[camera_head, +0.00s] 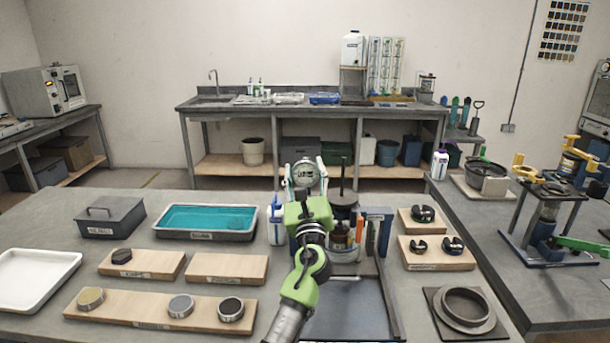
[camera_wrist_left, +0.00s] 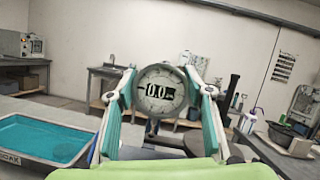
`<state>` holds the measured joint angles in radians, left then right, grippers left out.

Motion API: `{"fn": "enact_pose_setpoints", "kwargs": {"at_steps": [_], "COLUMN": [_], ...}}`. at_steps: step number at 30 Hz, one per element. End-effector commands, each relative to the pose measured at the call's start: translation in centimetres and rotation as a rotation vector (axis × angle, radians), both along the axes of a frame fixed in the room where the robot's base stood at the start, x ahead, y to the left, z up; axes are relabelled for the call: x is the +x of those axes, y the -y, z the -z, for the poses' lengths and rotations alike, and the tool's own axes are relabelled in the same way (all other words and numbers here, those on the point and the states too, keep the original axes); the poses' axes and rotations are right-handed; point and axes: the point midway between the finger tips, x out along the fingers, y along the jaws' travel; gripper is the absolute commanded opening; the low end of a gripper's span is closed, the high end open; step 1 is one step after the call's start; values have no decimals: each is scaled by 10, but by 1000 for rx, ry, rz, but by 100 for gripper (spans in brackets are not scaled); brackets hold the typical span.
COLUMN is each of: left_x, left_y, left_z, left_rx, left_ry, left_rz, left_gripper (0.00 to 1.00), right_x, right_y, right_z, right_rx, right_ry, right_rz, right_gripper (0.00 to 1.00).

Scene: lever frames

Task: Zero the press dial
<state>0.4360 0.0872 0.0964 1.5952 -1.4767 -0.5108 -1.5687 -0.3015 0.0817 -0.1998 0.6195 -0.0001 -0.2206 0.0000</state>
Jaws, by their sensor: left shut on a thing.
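A round grey dial gauge (camera_head: 306,172) with a small digital window is held upright at the middle of the head view. In the left wrist view the dial (camera_wrist_left: 158,90) faces me, and its window shows dark digits on white that look like 0.0, with a smaller unit mark too small to read. My left gripper (camera_head: 305,182) has its pale green fingers on both sides of the dial and is shut on it. The gripper hides what is directly behind and below the dial. My right gripper is in neither view.
Bottles and a dark upright handle (camera_head: 342,165) stand close right of the dial. A blue-filled tray (camera_head: 160,233) and wooden boards (camera_head: 227,279) with round parts lie left. A stand with a green lever (camera_head: 582,246) is on the right bench.

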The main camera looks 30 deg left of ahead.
Motion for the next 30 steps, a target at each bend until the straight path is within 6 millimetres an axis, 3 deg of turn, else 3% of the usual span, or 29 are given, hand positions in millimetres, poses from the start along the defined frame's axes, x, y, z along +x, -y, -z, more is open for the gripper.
{"fn": "enact_pose_setpoints", "kwargs": {"at_steps": [2,3,5,19,30], "left_x": [0,0,0,-7,-62], "left_y": [0,0,0,6,49], "left_z": [0,0,0,5,33], "left_rx": [-1,1,1,1,1], "left_ry": [-1,-1,-1,-4,-5], "left_rz": [0,1,1,2,2], "left_gripper": [26,50,65,65,65], "right_x": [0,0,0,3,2], "right_y": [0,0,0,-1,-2], "right_z": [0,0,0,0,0], "right_rx": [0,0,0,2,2], "right_ry": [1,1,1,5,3], "right_rz": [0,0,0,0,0], "right_gripper": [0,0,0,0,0]}}
